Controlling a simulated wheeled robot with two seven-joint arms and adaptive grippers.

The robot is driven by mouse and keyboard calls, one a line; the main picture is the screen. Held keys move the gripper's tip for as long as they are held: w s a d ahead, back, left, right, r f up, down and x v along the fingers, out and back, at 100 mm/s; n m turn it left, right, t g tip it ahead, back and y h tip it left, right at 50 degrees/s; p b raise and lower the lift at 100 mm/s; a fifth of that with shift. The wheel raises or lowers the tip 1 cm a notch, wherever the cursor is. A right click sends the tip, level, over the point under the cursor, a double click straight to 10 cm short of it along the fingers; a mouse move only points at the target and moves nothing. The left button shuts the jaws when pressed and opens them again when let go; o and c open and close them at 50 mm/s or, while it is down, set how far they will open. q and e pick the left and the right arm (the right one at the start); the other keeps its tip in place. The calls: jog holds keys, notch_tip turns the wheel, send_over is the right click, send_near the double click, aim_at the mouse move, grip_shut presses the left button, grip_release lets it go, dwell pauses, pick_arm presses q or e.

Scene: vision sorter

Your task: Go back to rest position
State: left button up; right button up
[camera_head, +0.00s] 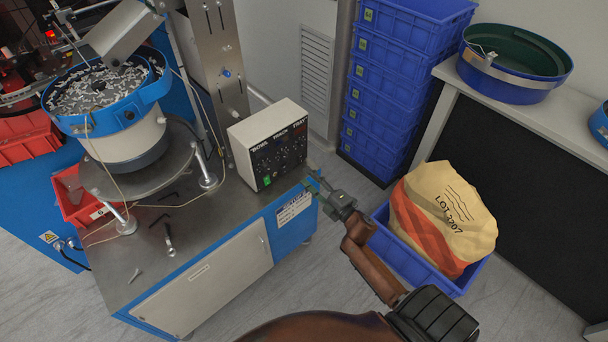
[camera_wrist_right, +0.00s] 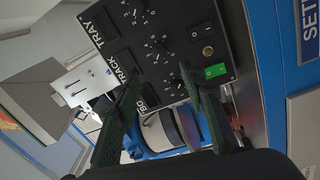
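My right gripper (camera_head: 314,184) reaches in from the lower right, in front of the right side of the white control box (camera_head: 240,152). In the right wrist view its two dark green fingers (camera_wrist_right: 165,92) stand apart with nothing held between them. The box's black panel with knobs and a lit green switch (camera_wrist_right: 215,70) fills the upper part of that view, beyond the fingertips. The gripper appears clear of the panel, though the exact gap is hard to judge. My left gripper is in neither view.
The control box stands on a steel-topped cabinet (camera_head: 150,262) beside a blue bowl feeder (camera_head: 130,120) full of small parts. Stacked blue crates (camera_head: 385,105) and a bench (camera_head: 560,115) stand behind.

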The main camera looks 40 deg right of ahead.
dwell(0.5)
jog(key=s+d+f+m+g+h, duration=0.1)
jog(key=s+f+m+g, duration=0.3)
jog(key=f, duration=1.1)
jog(key=s+d+f+m+g+h, duration=0.1)
jog(key=s+f+m+g, duration=0.15)
jog(key=s+f, duration=0.75)
jog(key=s+a+f+m+g, duration=0.2)
jog(key=s+f, duration=0.4)
jog(key=f, duration=0.5)
jog(key=s+a+f+m+g, duration=0.2)
jog(key=s+f, duration=0.4)
jog(key=f, duration=0.5)
jog(key=s+a+f+m+g, duration=0.1)
jog(key=s+f, duration=0.3)
jog(key=s, duration=0.7)
jog(key=s+a+f+m+g, duration=0.2)
jog(key=s+a+f+g, duration=0.2)
jog(key=s, duration=0.7)
jog(key=s+a+f+m+g+p, duration=0.1)
jog(key=s+a+f+g, duration=0.1)
jog(key=s, duration=0.9)
notch_tip(320, 180, down, 3)
jog(key=shift+a+r+m+y, duration=0.2)
jog(key=shift+a+m+y, duration=0.15)
jog(key=shift+a, duration=0.4)
